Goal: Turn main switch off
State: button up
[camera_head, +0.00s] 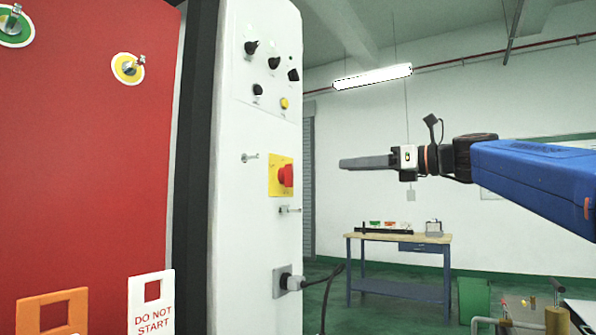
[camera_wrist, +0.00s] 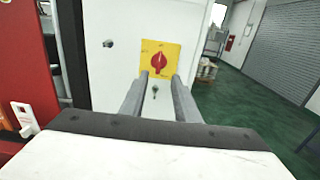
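The main switch is a red rotary knob (camera_head: 286,176) on a yellow plate (camera_head: 273,174) on the side of a white cabinet (camera_head: 236,215). In the wrist view the red knob (camera_wrist: 159,61) faces me on its yellow plate (camera_wrist: 172,50), with its grip looking about upright. My gripper (camera_head: 342,163) is to the right of the switch in the head view, pointing at the cabinet and apart from it. In the wrist view my two fingers (camera_wrist: 158,82) are spread with a gap between them, empty, just below the knob in the picture.
Several black knobs and a yellow button (camera_head: 284,103) sit above the switch. Small key-like fittings (camera_head: 290,210) are above and below it. A plug with a cable (camera_head: 292,282) sticks out lower down. A workbench (camera_head: 398,245) stands behind; the floor there is mostly clear.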

aim_at(292, 170)
jog(key=x, duration=1.6)
jog(key=shift+w+a+f, duration=0.1)
jog(key=shift+w+a, duration=0.05)
jog(key=shift+a, duration=0.1)
jog(key=shift+c, duration=0.2)
grip_shut()
